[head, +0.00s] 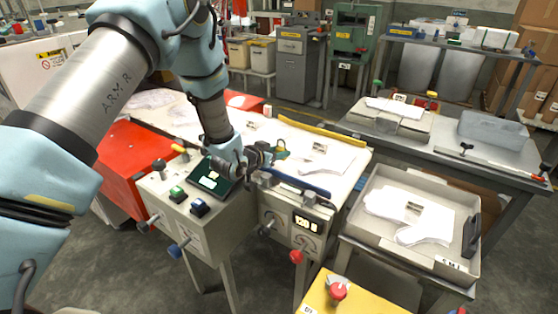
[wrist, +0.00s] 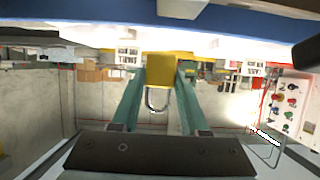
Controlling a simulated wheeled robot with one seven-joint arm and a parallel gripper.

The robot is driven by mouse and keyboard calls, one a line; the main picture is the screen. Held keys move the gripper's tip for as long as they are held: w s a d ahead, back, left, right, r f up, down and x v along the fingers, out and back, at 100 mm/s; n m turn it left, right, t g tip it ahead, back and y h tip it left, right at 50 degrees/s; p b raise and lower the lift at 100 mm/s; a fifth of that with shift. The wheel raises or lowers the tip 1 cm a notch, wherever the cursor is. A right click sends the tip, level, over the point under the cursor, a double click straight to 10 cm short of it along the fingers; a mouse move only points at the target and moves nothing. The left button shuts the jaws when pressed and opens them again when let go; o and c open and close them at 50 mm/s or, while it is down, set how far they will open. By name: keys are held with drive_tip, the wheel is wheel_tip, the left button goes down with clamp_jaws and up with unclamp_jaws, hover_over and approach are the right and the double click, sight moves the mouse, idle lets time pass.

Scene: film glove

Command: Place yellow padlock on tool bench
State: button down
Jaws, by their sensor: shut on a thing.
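The yellow padlock (wrist: 158,68) shows in the wrist view with its metal shackle hanging down in the picture. It sits between the two green fingers of my gripper (wrist: 158,85), which is shut on it. In the head view my gripper (head: 278,154) is above the back of the control machine, by the near edge of the white-topped worktable (head: 345,165). The padlock cannot be made out clearly there. I cannot tell for sure which surface is the tool bench; a grey bench (head: 488,150) stands to the right.
The control machine (head: 210,225) has knobs, buttons and a blue bar (head: 295,184) near my gripper. A grey tray (head: 382,243) with white gloves stands at right. The grey bench carries a box (head: 397,118) and a translucent bin (head: 492,130). A yellow rail (head: 310,130) edges the worktable.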

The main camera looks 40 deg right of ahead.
drive_tip(key=shift+f+p, duration=0.55)
drive_tip(key=shift+f, duration=1.6)
drive_tip(key=shift+f, duration=0.2)
drive_tip(key=shift+c, duration=2.1)
unclamp_jaws()
drive_tip(key=shift+r, duration=0.15)
drive_tip(key=shift+r, duration=0.15)
drive_tip(key=b+v, duration=0.3)
drive_tip(key=v, duration=0.9)
drive_tip(key=shift+b, duration=0.4)
